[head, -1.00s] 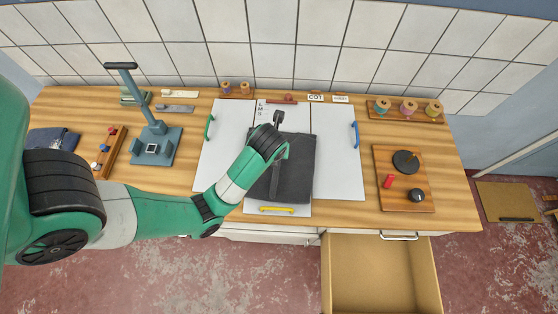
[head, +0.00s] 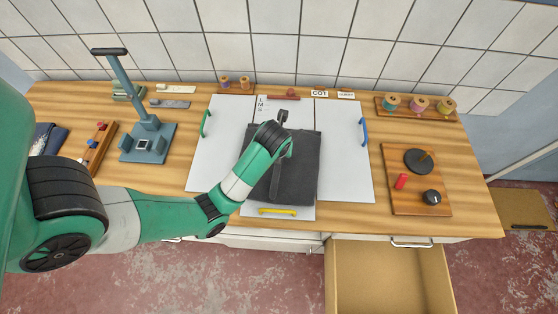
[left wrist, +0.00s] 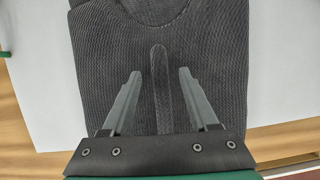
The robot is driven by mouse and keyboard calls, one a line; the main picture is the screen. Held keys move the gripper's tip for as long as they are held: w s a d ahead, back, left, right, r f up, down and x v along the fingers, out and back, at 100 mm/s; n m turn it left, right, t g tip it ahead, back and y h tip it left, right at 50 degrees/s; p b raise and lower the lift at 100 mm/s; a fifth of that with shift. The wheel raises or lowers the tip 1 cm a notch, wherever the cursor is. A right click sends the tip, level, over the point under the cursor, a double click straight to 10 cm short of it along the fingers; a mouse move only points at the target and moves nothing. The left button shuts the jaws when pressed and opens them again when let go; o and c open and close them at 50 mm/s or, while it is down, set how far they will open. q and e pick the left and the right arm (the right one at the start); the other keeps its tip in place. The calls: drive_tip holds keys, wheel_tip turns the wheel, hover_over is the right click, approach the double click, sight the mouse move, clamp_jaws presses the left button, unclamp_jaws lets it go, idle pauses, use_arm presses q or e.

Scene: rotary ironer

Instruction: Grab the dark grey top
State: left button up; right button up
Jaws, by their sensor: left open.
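The dark grey top (head: 297,176) lies folded flat on the white board in the middle of the counter. It fills much of the left wrist view (left wrist: 205,45), with a curved opening at the upper edge and a narrow raised strip down the middle. My left arm reaches over the top from the left in the head view. My left gripper (left wrist: 160,74) is open over the fabric, with one finger on each side of the strip and nothing clearly pinched. In the head view its fingertips are hard to make out. My right gripper is not in view.
The board has green (head: 205,124), blue (head: 364,132) and yellow (head: 278,211) handles. A blue-grey press (head: 148,143) stands left, and a wooden board with knobs (head: 416,180) lies right. Thread spools (head: 419,105) sit at the back right. An open drawer (head: 388,280) juts out in front.

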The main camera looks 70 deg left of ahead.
use_arm(q)
drive_tip(key=shift+f, duration=0.2)
clamp_jaws()
idle(1.4)
